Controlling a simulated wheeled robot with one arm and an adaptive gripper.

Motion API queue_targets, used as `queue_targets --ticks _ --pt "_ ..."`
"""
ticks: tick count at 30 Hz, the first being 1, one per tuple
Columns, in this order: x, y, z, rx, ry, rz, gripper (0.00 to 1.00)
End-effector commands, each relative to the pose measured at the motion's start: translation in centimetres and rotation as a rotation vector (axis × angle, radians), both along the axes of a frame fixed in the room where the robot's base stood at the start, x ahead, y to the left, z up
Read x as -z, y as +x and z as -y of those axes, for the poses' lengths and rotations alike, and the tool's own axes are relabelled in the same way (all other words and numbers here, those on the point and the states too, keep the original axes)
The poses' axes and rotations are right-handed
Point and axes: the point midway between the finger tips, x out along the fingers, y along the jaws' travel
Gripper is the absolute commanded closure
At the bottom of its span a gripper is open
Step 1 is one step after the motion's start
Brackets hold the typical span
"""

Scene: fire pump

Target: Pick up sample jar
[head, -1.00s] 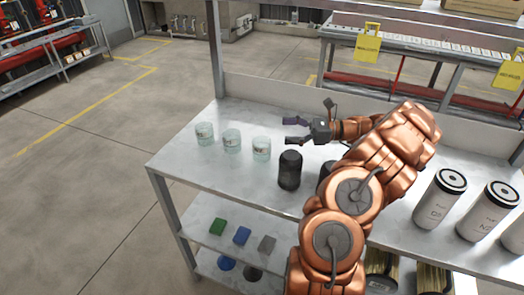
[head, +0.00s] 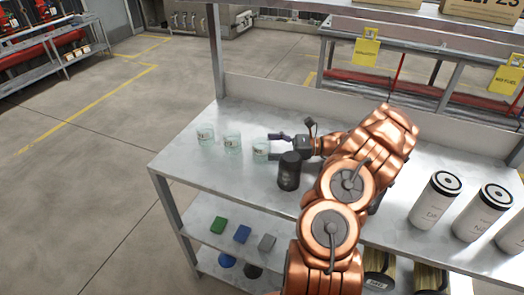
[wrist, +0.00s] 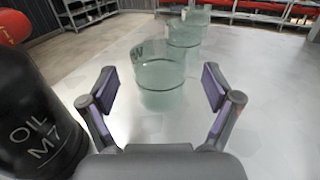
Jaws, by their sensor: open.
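Three clear glass sample jars stand in a row on the metal table. The nearest jar (head: 261,150) is just left of my gripper (head: 277,143) in the head view. In the wrist view this jar (wrist: 160,78) stands upright ahead, centred between the two open fingers of my gripper (wrist: 166,88). The jar carries a small label, partly turned away. The middle jar (head: 232,143) and the far jar (head: 205,134) stand further left. Nothing is held.
A black oil bottle (head: 289,172) stands close beside my gripper; it shows at the left of the wrist view (wrist: 38,115). White canisters (head: 435,200) stand at the table's right. The table (head: 215,178) is clear in front of the jars.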

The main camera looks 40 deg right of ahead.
Motion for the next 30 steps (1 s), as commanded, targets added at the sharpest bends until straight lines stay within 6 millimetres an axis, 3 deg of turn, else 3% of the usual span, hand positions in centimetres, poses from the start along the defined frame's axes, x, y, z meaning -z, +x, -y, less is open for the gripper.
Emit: queue_targets --ticks 6,13,30 --pt "-0.2 1.6 -2.2 -0.002 0.004 0.0 0.11" --pt "-0.1 1.8 -2.4 0.0 0.002 0.0 0.11" --pt "0.0 1.7 -2.3 0.001 0.001 0.0 0.7"
